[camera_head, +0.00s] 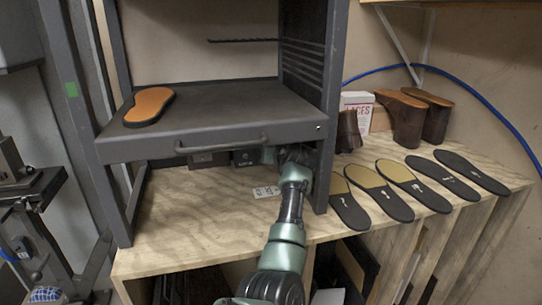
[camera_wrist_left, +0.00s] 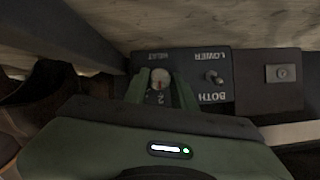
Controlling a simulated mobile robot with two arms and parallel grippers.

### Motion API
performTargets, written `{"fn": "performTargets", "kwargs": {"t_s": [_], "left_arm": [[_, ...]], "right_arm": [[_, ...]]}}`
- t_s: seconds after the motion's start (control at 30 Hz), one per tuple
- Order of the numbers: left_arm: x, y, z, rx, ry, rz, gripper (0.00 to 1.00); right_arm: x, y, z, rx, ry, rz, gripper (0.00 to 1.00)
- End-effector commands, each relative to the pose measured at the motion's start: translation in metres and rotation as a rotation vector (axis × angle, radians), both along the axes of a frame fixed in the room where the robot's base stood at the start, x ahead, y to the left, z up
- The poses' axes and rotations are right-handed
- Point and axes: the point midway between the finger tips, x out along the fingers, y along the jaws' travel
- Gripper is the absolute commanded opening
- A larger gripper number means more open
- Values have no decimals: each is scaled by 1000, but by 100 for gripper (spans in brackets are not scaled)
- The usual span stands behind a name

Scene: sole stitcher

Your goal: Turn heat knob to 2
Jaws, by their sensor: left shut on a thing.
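The heat knob (camera_wrist_left: 160,74) is a small pale round dial with a red mark on a dark control panel (camera_wrist_left: 197,62). The panel lettering shows upside down in the left wrist view, with a "2" below the knob. The red mark appears to lie on the side toward the "2", but its exact setting is hard to read. My left gripper (camera_wrist_left: 161,88) has its two green fingers on either side of the knob, shut on it. In the head view my left gripper (camera_head: 271,155) reaches under the grey shelf, and the knob is hidden there. My right gripper is not in view.
A toggle switch (camera_wrist_left: 213,77) sits beside the knob. The grey shelf (camera_head: 215,110) with its front handle is close above my wrist, and a frame post (camera_head: 327,160) stands just right. An orange insole (camera_head: 149,106) lies on the shelf. Several soles lie on the wooden bench (camera_head: 190,215).

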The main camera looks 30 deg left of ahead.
Motion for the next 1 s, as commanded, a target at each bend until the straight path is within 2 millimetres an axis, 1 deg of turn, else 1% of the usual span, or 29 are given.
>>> {"fn": "performTargets", "kwargs": {"t_s": [0.37, 0.4, 0.47, 0.8, 0.87, 1.0], "left_arm": [[0, 0, -1, 2, 5, -1, 0], [0, 0, -1, 2, 5, -1, 31], [0, 0, -1, 2, 5, -1, 47], [-1, -2, 0, 2, 4, -1, 47], [-3, -5, 0, 2, 4, -1, 47], [-14, -20, 7, 1, 0, -2, 47]], "right_arm": [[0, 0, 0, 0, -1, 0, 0], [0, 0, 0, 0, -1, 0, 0], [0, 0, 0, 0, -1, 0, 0], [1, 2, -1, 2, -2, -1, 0], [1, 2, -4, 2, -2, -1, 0], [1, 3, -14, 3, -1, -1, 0]]}}
